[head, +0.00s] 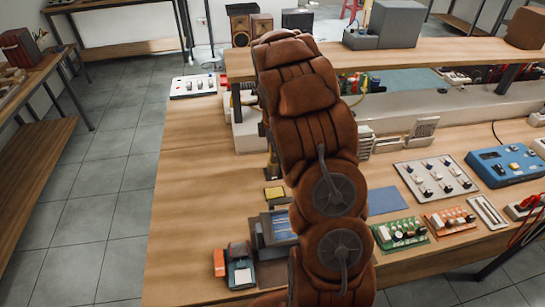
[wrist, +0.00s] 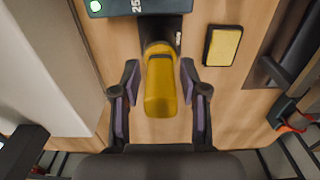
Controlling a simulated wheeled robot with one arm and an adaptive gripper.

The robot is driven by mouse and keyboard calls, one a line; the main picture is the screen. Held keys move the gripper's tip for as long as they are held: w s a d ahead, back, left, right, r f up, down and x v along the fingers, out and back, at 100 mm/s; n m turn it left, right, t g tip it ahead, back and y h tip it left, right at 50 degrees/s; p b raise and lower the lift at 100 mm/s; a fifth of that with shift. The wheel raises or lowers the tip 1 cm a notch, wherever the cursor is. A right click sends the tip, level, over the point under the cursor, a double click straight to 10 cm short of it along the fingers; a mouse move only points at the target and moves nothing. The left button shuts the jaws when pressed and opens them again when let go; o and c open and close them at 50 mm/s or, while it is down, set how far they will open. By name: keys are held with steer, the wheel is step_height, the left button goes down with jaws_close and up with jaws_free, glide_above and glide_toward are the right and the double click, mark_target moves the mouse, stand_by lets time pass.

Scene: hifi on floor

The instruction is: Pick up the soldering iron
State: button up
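In the wrist view, a thick yellow handle (wrist: 160,88), which looks like the soldering iron's, points toward my gripper. Its far end meets a dark holder (wrist: 160,28). My gripper (wrist: 160,70) is open, with one finger on each side of the handle. Gaps show between the handle and both fingers. The iron's tip is hidden. In the head view my brown arm hides the gripper and most of this spot.
A yellow sponge in a black tray (wrist: 222,45) lies to the right. A pale block (wrist: 60,70) stands close on the left.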

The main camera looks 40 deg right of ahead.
jaws_close()
steer(key=shift+r, duration=0.1)
step_height(320, 180, up, 10)
steer(key=b, duration=0.3)
steer(key=shift+b, duration=0.35)
